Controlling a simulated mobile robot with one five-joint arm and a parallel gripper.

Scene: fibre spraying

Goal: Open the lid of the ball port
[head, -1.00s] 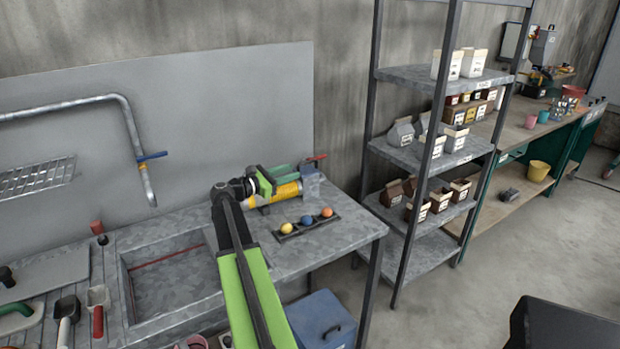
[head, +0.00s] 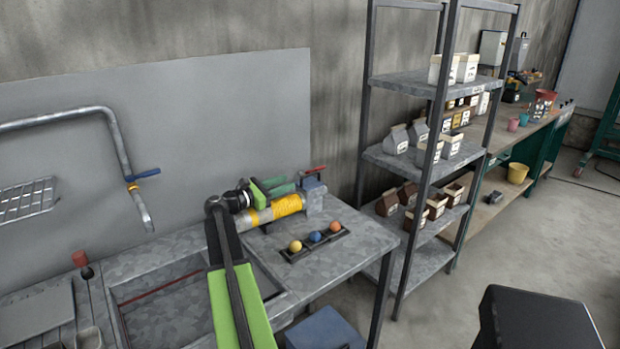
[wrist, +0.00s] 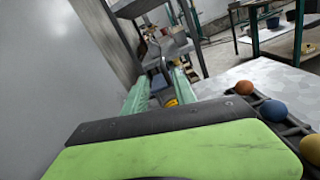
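The spraying device lies at the back of the metal table, with a yellow and orange cylinder (head: 287,205) and a grey block (head: 314,196) at its right end. A red lever (head: 314,170) sticks out above the block. I cannot make out the ball port's lid as a separate part. My gripper (head: 290,188) is just above and behind the cylinder, pointing right along it. My green and black wrist hides the near part.
A black tray (head: 289,254) with a yellow, a blue and an orange ball sits in front of the cylinder. A sink basin (head: 175,305) is at the left. A tap pipe (head: 125,155) hangs above it. A metal shelf (head: 405,160) stands right of the table.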

